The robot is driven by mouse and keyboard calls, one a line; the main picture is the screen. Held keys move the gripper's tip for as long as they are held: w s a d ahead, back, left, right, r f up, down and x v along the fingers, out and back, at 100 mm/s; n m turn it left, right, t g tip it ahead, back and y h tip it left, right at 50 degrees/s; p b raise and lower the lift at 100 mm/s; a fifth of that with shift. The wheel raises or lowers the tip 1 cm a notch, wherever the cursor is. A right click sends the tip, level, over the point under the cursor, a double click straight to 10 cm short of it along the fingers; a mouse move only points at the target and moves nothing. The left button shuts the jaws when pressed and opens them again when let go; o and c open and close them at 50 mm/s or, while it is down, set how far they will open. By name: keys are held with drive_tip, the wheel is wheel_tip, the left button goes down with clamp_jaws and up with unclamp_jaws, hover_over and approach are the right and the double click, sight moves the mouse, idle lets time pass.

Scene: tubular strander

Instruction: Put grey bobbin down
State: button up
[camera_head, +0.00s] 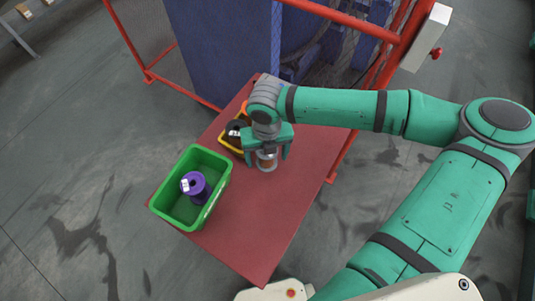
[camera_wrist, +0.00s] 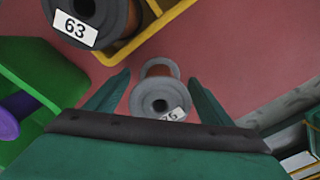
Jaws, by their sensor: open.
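The grey bobbin (camera_head: 268,167) stands on the red table (camera_head: 262,215), just below my gripper. In the wrist view the grey bobbin (camera_wrist: 150,100) shows its round flange, a partly visible white label and a copper-coloured winding. My gripper (camera_head: 267,157) is open, with one finger on each side of the bobbin. In the wrist view both fingers of my gripper (camera_wrist: 160,78) are spread, with gaps between them and the bobbin. My wrist hides the bobbin's top in the head view.
A green crate (camera_head: 222,192) holding a purple bobbin (camera_head: 197,187) stands at the left. A yellow crate (camera_wrist: 125,50) with a dark bobbin labelled 63 (camera_wrist: 85,12) is close behind my gripper. A red frame (camera_head: 345,150) stands beyond the table. The table's front is clear.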

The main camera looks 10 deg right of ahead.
drive_tip(key=shift+c, duration=0.3)
drive_tip(key=c, duration=1.4)
drive_tip(key=shift+r, duration=0.1)
